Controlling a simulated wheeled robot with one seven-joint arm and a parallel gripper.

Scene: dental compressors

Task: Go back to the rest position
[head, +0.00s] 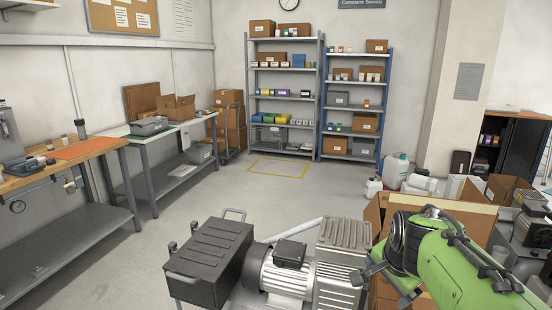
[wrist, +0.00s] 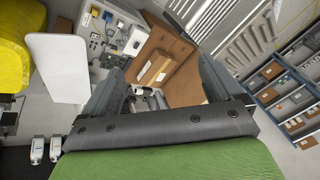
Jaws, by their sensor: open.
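My gripper (wrist: 166,82) shows in the wrist view with its two dark fingers spread apart and nothing held between them. Beyond the fingers lies an open cardboard box (wrist: 168,58) with a smaller carton in it. In the head view my green arm reaches in from the lower right, over the open cardboard box (head: 379,214). The gripper end is partly hidden there behind the arm's dark joint.
A compressor with a silver motor (head: 288,276) and a black case (head: 209,262) stands close in front, left of my arm. A workbench (head: 62,155) lines the left wall. Shelves (head: 284,97) stand at the back.

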